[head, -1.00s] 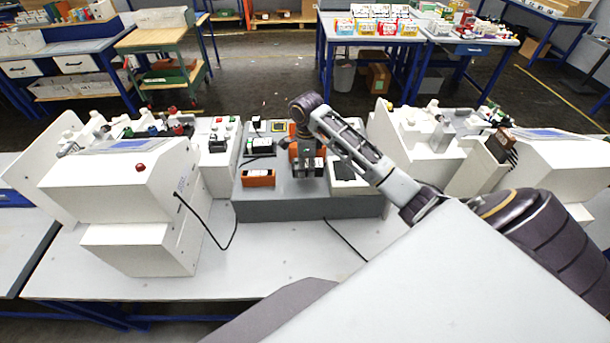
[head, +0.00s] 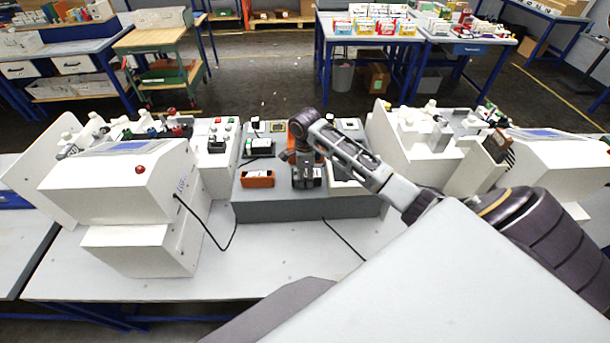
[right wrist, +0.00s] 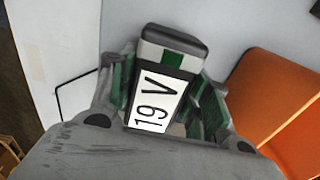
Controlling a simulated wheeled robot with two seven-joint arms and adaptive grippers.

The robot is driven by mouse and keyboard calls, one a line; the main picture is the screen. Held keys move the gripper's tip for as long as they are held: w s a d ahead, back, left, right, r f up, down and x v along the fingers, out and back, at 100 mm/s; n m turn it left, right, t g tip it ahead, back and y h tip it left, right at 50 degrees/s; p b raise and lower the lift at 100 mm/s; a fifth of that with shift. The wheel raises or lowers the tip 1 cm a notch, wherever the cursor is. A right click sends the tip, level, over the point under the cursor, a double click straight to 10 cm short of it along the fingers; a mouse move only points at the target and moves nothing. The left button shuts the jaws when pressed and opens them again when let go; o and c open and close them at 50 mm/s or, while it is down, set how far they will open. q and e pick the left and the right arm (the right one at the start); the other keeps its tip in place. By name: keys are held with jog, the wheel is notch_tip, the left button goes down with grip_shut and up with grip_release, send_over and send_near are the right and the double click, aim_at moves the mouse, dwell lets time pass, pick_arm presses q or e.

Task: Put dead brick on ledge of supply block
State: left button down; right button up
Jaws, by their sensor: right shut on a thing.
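The brick (right wrist: 163,85), dark with a pale top end and a white "19 V" label, is between the fingers of my right gripper (right wrist: 165,88) in the right wrist view. The gripper is shut on it. In the head view my right gripper (head: 306,176) is over the front part of the grey supply block (head: 300,208), right of an orange holder (head: 257,180). The gripper hides part of the block top, and I cannot tell whether the brick touches it. My left gripper is not in view.
A black unit (head: 258,146) with a cable is on the block behind the orange holder. White machines stand left (head: 125,205) and right (head: 425,150) of the block. Black cables hang onto the light table (head: 290,262). The table in front of the block is mostly clear.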

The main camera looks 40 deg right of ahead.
aim_at(305, 173)
dwell(0.3)
jog(key=o, duration=1.3)
jog(key=shift+f, duration=0.1)
jog(key=shift+o, duration=0.2)
notch_tip(305, 173, up, 12)
dwell(0.3)
